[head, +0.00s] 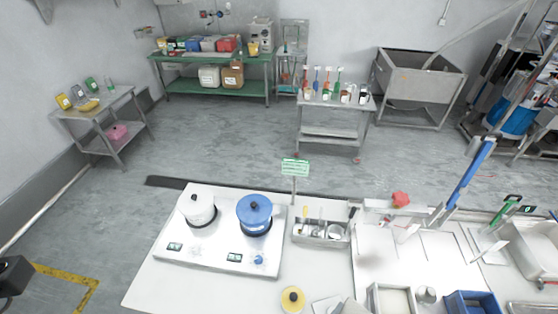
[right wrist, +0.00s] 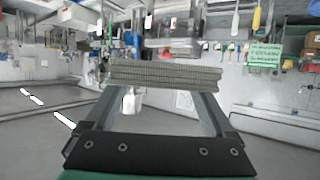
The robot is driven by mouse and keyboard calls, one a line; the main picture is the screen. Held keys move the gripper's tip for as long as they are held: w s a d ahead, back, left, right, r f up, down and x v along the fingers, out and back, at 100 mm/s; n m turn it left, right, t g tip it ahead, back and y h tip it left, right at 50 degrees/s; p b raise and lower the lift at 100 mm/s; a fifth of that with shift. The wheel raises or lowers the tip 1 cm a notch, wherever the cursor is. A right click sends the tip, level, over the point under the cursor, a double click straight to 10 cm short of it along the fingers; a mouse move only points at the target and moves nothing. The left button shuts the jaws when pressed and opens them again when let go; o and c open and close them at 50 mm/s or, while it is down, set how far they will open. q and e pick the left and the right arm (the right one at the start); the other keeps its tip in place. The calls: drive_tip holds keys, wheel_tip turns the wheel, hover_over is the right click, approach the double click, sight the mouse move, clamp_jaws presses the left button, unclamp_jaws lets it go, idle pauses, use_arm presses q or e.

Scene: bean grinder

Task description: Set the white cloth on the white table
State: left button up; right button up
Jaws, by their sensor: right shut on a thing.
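My right gripper (right wrist: 165,76) fills the middle of the right wrist view, its ridged grey pads together. A small white piece (right wrist: 131,100) shows just below the pads and looks like part of the white cloth; most of it is hidden. The white table (head: 175,290) spans the lower part of the head view. I cannot make out my right gripper or the cloth clearly in the head view. A dark part of my left gripper or arm (head: 12,275) shows at the left edge; its fingers cannot be read.
A white and a blue pot (head: 254,216) stand on the double cooker. A utensil tray (head: 321,232) is right of it, and a yellow round item (head: 292,299) lies in front. Trays and a blue bin (head: 473,303) crowd the right. The table's front left is bare.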

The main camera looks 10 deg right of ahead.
drive_tip(key=shift+r, duration=0.35)
drive_tip(key=s+d+f, duration=0.2)
drive_tip(key=s+d, duration=0.1)
drive_tip(key=d, duration=0.1)
drive_tip(key=w+a+n+t+y, duration=0.1)
drive_tip(key=w+a+r+n+t+y, duration=0.1)
drive_tip(key=n, duration=0.1)
drive_tip(key=w+a+r+n+t+y, duration=0.1)
drive_tip(key=a+y, duration=0.1)
drive_tip(key=shift+n+t, duration=0.4)
